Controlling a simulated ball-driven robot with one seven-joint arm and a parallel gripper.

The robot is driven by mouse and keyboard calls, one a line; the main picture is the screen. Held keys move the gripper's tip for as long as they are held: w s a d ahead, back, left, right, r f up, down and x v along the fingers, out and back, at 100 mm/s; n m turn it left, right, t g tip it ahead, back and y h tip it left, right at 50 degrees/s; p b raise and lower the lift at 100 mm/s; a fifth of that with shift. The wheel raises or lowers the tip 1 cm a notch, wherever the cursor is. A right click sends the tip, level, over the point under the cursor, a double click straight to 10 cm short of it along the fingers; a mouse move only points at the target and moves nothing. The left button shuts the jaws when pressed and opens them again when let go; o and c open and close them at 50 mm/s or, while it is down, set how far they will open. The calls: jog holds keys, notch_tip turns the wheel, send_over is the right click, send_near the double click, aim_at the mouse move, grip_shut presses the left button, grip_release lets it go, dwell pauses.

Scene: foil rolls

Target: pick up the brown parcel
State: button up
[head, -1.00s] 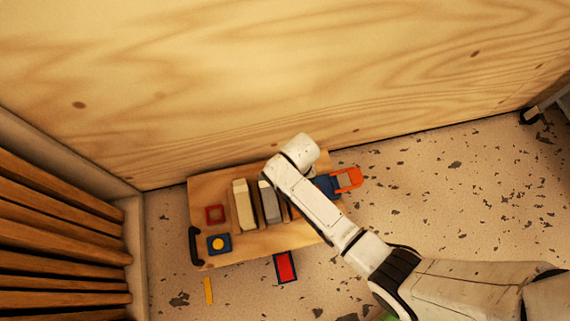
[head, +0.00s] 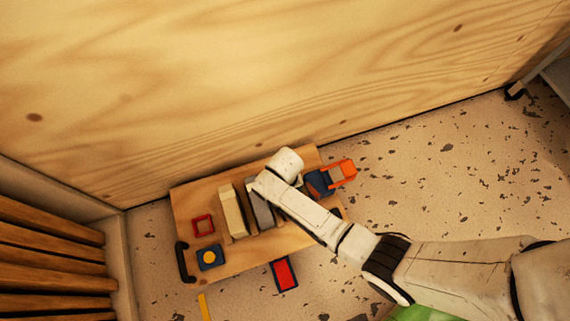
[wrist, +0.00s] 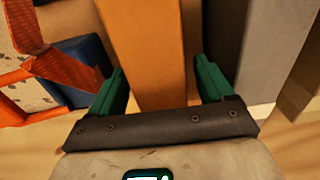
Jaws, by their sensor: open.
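The brown parcel (wrist: 148,40) is an orange-brown block with a flat upper face in the wrist view. My gripper (wrist: 160,66) is open, with one green finger on each side of the parcel. A small gap shows by each finger, and whether either one touches it I cannot tell. In the head view my white arm covers the parcel and the fingers.
A grey block (wrist: 265,50) stands close to the right finger; a cream block (head: 233,212) is farther left. An orange-and-blue object (head: 340,172) lies close to the left finger. The wooden board (head: 190,215) carries these, near a plywood wall (head: 250,80).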

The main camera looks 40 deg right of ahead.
jog(key=shift+f, duration=0.4)
jog(key=shift+r, duration=0.1)
jog(key=shift+c, duration=0.5)
jog(key=c, duration=1.4)
jog(key=shift+r, duration=0.15)
